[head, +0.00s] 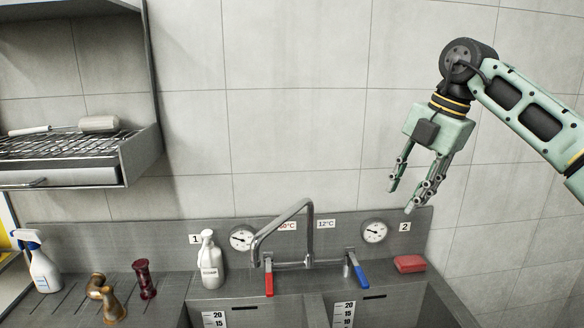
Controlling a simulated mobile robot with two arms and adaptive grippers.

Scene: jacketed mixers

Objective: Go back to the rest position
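My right gripper (411,193) hangs in the air at the right, fingers pointing down and spread apart. Nothing shows between its fingers. It is in front of the tiled wall, above the right sink and the red sponge (409,263). Its green arm comes in from the right edge. My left gripper does not show in the head view.
Below are two sinks with a faucet (309,232), a red lever (269,277) and a blue lever (357,268). A wall rack (142,152) juts out upper left.

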